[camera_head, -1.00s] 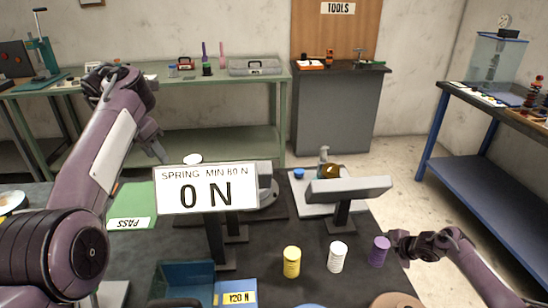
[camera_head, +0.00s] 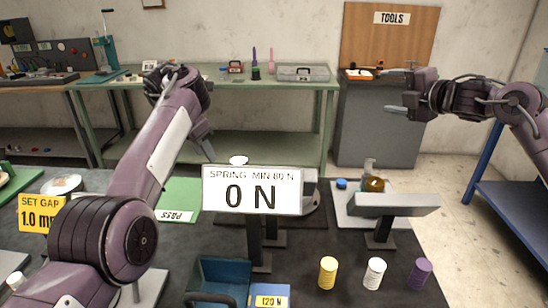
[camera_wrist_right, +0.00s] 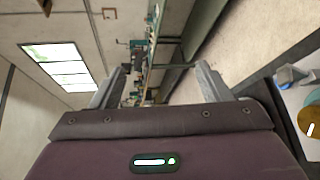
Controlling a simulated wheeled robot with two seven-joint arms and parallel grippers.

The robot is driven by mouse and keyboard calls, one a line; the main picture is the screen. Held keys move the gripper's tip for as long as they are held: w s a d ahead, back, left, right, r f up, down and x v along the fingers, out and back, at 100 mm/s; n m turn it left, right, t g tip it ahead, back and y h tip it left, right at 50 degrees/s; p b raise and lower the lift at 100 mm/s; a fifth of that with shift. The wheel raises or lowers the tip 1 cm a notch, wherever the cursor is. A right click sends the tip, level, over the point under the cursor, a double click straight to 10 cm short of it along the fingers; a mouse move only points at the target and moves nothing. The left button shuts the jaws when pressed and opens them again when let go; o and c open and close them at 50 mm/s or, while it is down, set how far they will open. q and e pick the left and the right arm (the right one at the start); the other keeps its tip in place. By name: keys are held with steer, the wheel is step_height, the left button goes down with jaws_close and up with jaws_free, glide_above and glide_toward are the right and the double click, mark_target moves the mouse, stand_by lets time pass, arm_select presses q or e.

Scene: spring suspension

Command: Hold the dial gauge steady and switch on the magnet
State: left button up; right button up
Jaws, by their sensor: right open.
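A white plate (camera_head: 350,217) lies behind a tilted grey panel on the dark table. On it are a small blue knob (camera_head: 341,183), a grey upright part (camera_head: 369,166) and a round amber-brown piece (camera_head: 375,184). The amber disc (camera_wrist_right: 311,120), with a white mark, also shows at the right edge of the right wrist view. I cannot tell which part is the dial gauge or the magnet switch; the panel hides some of the plate. My right gripper (camera_head: 397,90) is open and empty, raised above and beyond the plate. My left gripper (camera_head: 205,145) hangs above the table; its jaws are unclear.
A "0 N" sign (camera_head: 252,190) stands mid-table, left of the grey panel (camera_head: 396,205). Yellow (camera_head: 327,273), white (camera_head: 374,273) and purple (camera_head: 420,273) cylinders stand at the front right. A blue bin (camera_head: 222,275) is at the front. A green bench (camera_head: 300,83) runs behind.

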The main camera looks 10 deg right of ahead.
steer(key=w+a+f+n+g+y, duration=0.1)
steer(key=a+f+n+g+y, duration=0.15)
steer(key=a+n, duration=0.5)
steer(key=w+a+f+n+g+y, duration=0.1)
steer(key=a+f+n+y, duration=0.3)
steer(key=a, duration=0.6)
steer(key=n+g+y, duration=0.2)
steer(key=n+g, duration=0.3)
steer(key=n, duration=0.9)
glide_toward(246, 161)
steer(key=w+a, duration=0.1)
steer(key=a, duration=0.1)
steer(key=shift+g, duration=0.35)
steer(key=x, duration=0.8)
steer(key=shift+f, duration=0.25)
steer(key=shift+h, duration=0.25)
steer(key=c, duration=1.3)
